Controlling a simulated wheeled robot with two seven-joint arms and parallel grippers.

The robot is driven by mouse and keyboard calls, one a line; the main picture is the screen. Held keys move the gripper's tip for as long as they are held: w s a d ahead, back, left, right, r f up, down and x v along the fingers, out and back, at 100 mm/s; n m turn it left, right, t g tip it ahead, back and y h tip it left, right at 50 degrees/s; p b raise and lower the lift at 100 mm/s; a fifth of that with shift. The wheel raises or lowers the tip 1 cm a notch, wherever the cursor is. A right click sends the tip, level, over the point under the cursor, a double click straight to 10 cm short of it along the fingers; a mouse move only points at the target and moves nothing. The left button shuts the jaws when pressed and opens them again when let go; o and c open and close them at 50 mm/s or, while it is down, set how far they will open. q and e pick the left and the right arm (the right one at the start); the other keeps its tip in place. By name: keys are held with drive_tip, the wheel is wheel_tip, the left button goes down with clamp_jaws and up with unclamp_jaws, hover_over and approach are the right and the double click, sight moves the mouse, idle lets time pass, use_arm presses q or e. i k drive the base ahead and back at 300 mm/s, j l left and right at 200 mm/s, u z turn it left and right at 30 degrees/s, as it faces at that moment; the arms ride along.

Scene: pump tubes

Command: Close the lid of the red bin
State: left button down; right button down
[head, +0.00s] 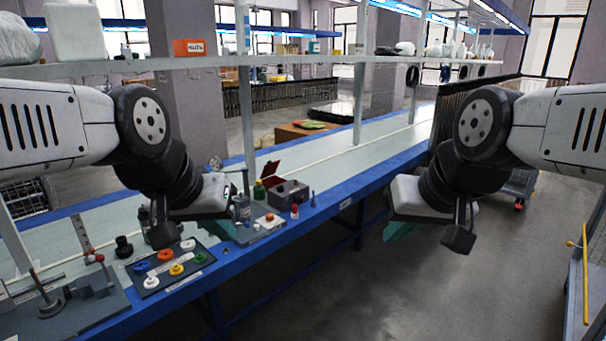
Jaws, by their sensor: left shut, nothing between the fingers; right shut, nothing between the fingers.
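A small bin (291,192) with dark grey-red sides stands on the conveyor bench near its front edge. Its dark red lid (269,172) stands up, open, at the left side of the bin. My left gripper (164,234) is shut and empty, left of the bin, above the bench near a tray of coloured rings. My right gripper (459,239) is shut and empty, far to the right of the bin, over the floor in front of the bench. Neither gripper touches the bin or lid. The inside of the bin is too small to make out.
A green bottle (259,190) stands close to the bin's left. A grey fixture (259,229) lies between the bin and my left gripper. The dark ring tray (171,268) sits at the front edge. A shelf post (246,110) rises behind. The belt beyond is clear.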

sight(270, 169)
drive_tip(key=i+z, duration=0.2)
drive_tip(key=i, duration=0.55)
drive_tip(key=i+j+z, duration=0.1)
drive_tip(key=i+z, duration=0.15)
drive_tip(key=i, duration=0.55)
drive_tip(key=i+l+u, duration=0.15)
drive_tip(key=i+u, duration=0.25)
drive_tip(key=i, duration=0.35)
drive_tip(key=i+u, duration=0.25)
drive_tip(key=u, duration=0.15)
drive_tip(key=i+u, duration=0.25)
drive_tip(key=u, duration=0.2)
drive_tip(key=i+u, duration=0.2)
drive_tip(key=u, duration=0.2)
